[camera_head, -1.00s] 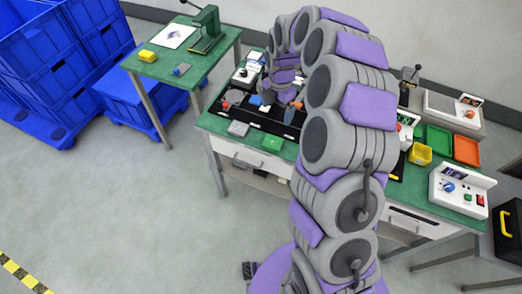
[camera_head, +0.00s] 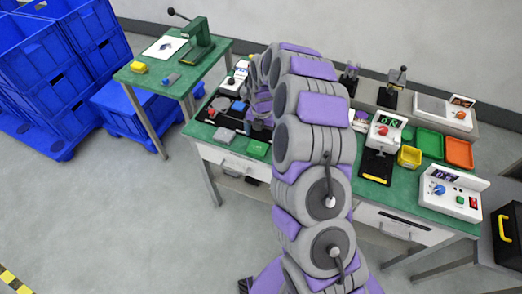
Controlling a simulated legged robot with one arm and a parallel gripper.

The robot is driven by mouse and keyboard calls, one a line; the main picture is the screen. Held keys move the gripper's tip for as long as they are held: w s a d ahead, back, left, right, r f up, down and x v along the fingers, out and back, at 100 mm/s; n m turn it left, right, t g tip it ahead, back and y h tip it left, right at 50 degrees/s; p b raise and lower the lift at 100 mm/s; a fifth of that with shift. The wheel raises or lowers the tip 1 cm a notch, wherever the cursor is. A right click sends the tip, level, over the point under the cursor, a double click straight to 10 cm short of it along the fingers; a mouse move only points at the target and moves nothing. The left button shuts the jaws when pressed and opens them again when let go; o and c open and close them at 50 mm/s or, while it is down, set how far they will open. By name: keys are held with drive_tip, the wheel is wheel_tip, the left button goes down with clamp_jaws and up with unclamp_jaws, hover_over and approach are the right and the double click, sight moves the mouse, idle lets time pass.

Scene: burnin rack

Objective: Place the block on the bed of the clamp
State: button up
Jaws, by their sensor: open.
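My gripper (camera_head: 260,122) is open, low over the left part of the green bench, partly behind my own arm. I see nothing held, but the space between the fingers is unclear. A lever device (camera_head: 395,88) that looks like a clamp stands at the back right of the bench, with a dark base. A green lever press (camera_head: 197,45) stands on the side table.
The side table (camera_head: 150,78) also holds a yellow block (camera_head: 139,67) and a white sheet (camera_head: 165,47). Green (camera_head: 430,142) and orange (camera_head: 459,153) trays, a yellow bin (camera_head: 409,157) and a control box (camera_head: 457,190) fill the bench's right. Blue crates (camera_head: 60,70) stand far left. Open floor lies in front.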

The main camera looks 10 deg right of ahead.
hover_over(257, 147)
drive_tip(key=f, duration=0.4)
drive_tip(key=shift+w+a+f, duration=0.1)
drive_tip(key=shift+w+a, duration=0.05)
drive_tip(key=shift+a, duration=0.25)
drive_tip(key=f, duration=0.1)
drive_tip(key=d+f+b, duration=0.1)
drive_tip(key=f, duration=0.1)
drive_tip(key=shift+s+d+f, duration=0.15)
drive_tip(key=shift+s+d, duration=0.1)
drive_tip(key=shift+s, duration=0.05)
drive_tip(key=shift+s+f, duration=0.1)
drive_tip(key=shift+f, duration=0.2)
drive_tip(key=shift+a+f, duration=0.15)
drive_tip(key=shift+a, duration=0.1)
drive_tip(key=shift+w+a+f, duration=0.1)
drive_tip(key=shift+w+f, duration=0.1)
drive_tip(key=shift+w, duration=0.1)
drive_tip(key=shift+s+d+r, duration=0.1)
drive_tip(key=shift+d+r, duration=0.05)
drive_tip(key=shift+d, duration=0.1)
drive_tip(key=c, duration=0.3)
drive_tip(key=shift+a, duration=0.2)
drive_tip(key=c, duration=1.1)
